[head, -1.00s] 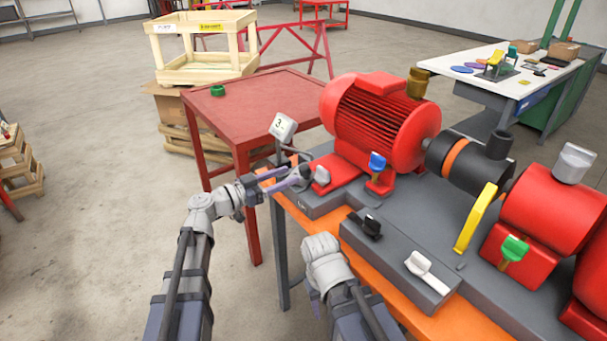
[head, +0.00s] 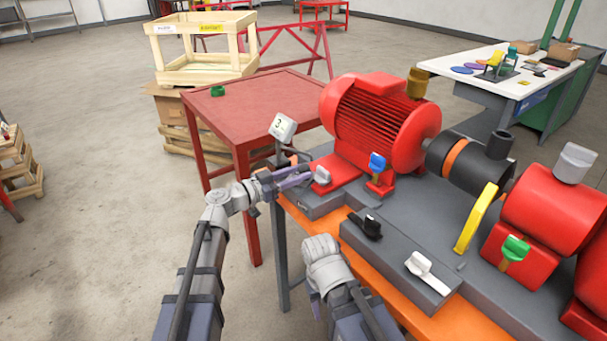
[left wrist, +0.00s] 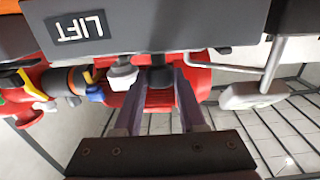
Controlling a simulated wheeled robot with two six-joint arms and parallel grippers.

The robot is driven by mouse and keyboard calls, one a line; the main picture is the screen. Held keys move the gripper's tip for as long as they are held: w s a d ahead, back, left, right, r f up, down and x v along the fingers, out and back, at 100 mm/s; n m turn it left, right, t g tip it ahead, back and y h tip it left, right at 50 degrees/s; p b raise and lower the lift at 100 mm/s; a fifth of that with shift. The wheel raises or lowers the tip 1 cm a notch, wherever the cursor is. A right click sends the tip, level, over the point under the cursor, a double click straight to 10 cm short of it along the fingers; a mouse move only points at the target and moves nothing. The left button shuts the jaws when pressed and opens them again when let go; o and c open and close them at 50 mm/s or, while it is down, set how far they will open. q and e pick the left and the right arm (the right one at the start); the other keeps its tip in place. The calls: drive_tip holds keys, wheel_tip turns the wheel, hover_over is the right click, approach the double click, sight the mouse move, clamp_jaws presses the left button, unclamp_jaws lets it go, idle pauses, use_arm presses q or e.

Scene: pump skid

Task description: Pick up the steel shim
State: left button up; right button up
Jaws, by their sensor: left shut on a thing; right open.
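My left gripper (head: 302,176) is at the near left foot of the red motor, beside a pale grey knob (head: 321,175). In the left wrist view its two purple fingers (left wrist: 163,80) close on a small dark grey piece (left wrist: 160,77), which I take to be the steel shim. Most of this piece is hidden by the fingers and the skid, and I cannot make it out in the head view. My right gripper (head: 315,300) is low in front of the orange bench edge. It is open, mostly hidden behind its wrist, and no object shows in it.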

use_arm(q)
drive_tip(key=shift+r, duration=0.15)
clamp_jaws()
wheel_tip(320, 180, up, 16)
drive_tip(key=p, duration=1.6)
drive_tip(key=shift+r+p, duration=0.2)
drive_tip(key=shift+p, duration=0.15)
